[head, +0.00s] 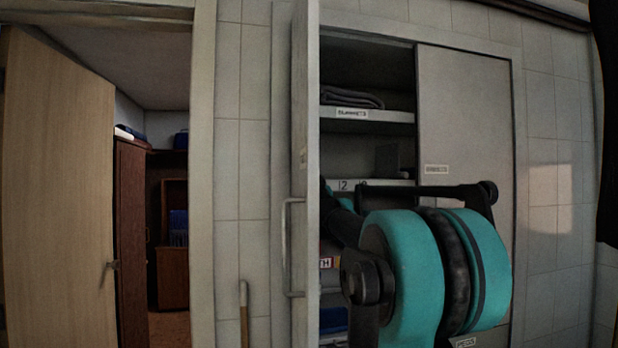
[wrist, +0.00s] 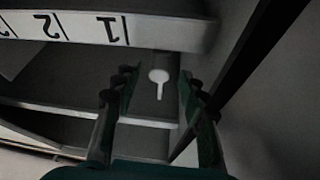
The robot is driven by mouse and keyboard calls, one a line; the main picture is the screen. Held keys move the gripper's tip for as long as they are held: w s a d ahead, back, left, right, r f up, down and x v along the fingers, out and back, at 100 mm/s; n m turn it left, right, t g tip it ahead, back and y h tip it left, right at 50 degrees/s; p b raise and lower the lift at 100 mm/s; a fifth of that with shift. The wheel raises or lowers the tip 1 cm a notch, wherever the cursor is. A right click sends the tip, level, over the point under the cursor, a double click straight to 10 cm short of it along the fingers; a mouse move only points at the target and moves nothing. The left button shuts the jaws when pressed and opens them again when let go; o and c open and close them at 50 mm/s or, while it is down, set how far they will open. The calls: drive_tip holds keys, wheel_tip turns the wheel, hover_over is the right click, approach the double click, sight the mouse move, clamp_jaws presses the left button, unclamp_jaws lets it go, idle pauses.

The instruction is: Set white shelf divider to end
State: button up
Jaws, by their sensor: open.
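My gripper (wrist: 155,78) is open in the wrist view, with its two dark fingers apart inside the cupboard. A small white paddle-shaped piece (wrist: 158,82), with a round head and narrow stem, shows between the fingers against a dark shelf surface. It looks apart from both fingers. I cannot tell whether it is the white shelf divider or part of it. In the head view my teal arm hides my gripper and much of the lower shelves.
The numbered shelf edge (wrist: 85,28) crosses the top of the wrist view, close to the fingers. In the head view, the cupboard's left door (head: 305,190) stands open and its right panel (head: 465,120) is shut. Folded dark cloth (head: 350,97) lies on the upper shelf.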

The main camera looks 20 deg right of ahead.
drive_tip(key=v, duration=0.9)
drive_tip(key=shift+s, duration=0.25)
drive_tip(key=shift+f, duration=0.1)
